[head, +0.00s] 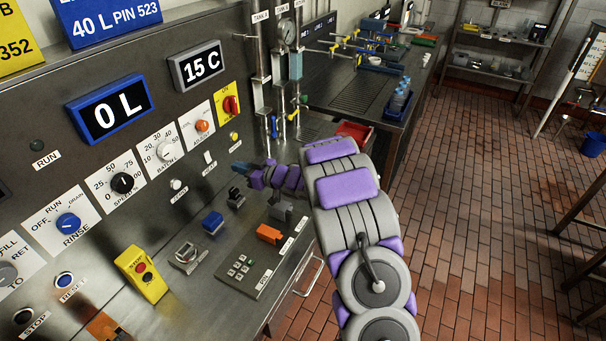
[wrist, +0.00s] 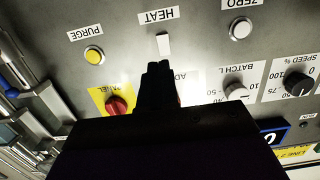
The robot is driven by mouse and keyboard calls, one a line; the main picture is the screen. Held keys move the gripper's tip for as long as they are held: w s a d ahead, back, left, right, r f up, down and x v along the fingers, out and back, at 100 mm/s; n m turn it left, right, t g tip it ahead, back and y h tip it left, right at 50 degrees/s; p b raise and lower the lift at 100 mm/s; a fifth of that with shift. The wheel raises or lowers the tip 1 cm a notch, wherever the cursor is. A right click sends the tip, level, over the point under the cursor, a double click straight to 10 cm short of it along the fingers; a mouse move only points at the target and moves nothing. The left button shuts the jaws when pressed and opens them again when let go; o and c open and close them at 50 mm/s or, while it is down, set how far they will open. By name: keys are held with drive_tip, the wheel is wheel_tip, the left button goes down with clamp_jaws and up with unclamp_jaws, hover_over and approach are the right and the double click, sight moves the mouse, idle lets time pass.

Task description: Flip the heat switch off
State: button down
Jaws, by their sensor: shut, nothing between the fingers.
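The heat switch (head: 208,157) is a small white lever on the steel panel, left of my gripper's tips in the head view. In the wrist view, which is upside down, the heat switch (wrist: 163,44) stands upright in the picture beside its HEAT label (wrist: 158,15). My gripper (head: 236,166) is shut and empty, pointing at the panel. In the wrist view my gripper's fingertips (wrist: 158,66) are close together just below the switch. I cannot tell whether they touch the panel or the switch. The switch's on or off position is unclear.
Nearby on the panel are the yellow purge button (wrist: 94,55), the white zero button (wrist: 240,28), the red knob (wrist: 117,105) and the batch knob (wrist: 237,90). Open floor lies right.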

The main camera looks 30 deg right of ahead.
drive_tip(key=s+d+r+m+g+h+p, duration=0.2)
drive_tip(key=s+d+g+h+p, duration=0.2)
drive_tip(key=s+d+h, duration=0.7)
drive_tip(key=shift+s+d+r, duration=0.35)
drive_tip(key=shift+s+d, duration=0.8)
drive_tip(key=shift+s, duration=1.2)
drive_tip(key=w+a+f+n+t+y+p, duration=0.1)
drive_tip(key=w+a+t+y, duration=0.3)
drive_tip(key=w+a+y, duration=0.7)
drive_tip(key=shift+w+a+f+n, duration=0.15)
drive_tip(key=shift+w+f+n, duration=0.3)
drive_tip(key=shift+f+n, duration=0.2)
